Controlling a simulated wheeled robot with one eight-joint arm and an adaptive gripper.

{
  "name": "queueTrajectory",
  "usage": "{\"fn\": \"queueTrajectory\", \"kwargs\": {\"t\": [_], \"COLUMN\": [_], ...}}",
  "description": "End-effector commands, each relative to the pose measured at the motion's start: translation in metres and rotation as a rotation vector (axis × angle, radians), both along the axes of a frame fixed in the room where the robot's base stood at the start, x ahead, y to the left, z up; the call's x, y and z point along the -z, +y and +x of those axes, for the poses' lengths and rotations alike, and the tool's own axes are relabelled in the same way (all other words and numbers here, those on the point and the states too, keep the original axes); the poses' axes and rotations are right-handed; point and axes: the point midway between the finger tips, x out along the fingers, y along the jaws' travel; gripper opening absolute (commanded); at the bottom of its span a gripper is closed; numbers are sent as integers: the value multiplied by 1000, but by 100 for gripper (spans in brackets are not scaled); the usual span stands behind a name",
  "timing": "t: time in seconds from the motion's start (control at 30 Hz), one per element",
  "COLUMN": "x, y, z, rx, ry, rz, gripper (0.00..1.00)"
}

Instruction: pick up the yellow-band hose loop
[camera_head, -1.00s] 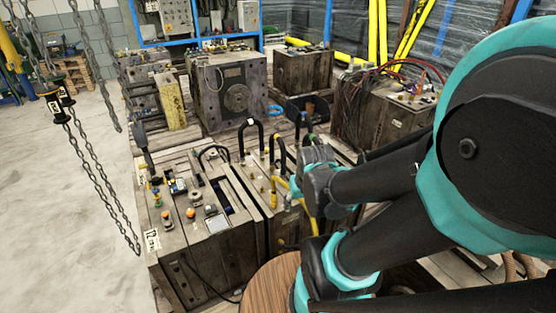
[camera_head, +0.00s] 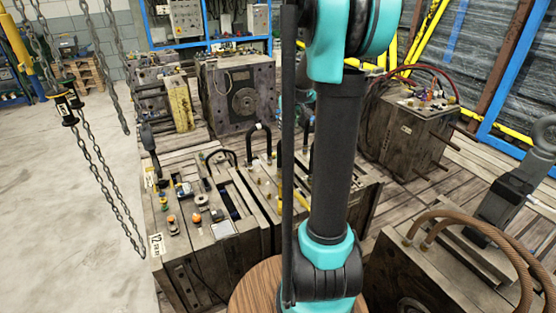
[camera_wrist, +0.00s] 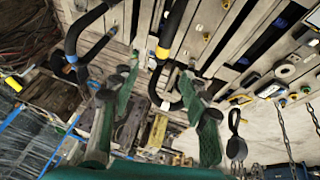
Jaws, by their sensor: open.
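The yellow-band hose loop is a black hose with a yellow band (camera_wrist: 163,52). In the wrist view it rises from a grey-brown mould, at upper centre. My gripper (camera_wrist: 158,75) is open, its two green fingers spread to either side of the loop in the picture; I cannot tell how far off the loop is. A blue-band hose (camera_wrist: 72,56) is to the left, and a black hose with a white band (camera_wrist: 166,105) lies below.
The front mould (camera_head: 232,248) carries knobs and fittings. A black hose loop (camera_head: 261,130) stands behind it. More moulds stand behind, including one with red hoses (camera_head: 405,125). Brown hoses (camera_head: 480,228) arch at lower right. Chains (camera_head: 100,180) hang at left over open floor.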

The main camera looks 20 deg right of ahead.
Motion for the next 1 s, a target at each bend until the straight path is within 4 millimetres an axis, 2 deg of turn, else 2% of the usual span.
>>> {"fn": "queueTrajectory", "kwargs": {"t": [0.17,0.7,1.0], "x": [11,93,112], "y": [-5,-11,-12], "z": [11,47,55], "rx": [-4,-3,-3], "ry": [0,0,0], "rz": [-4,-3,-3], "gripper": [46,46,46]}}
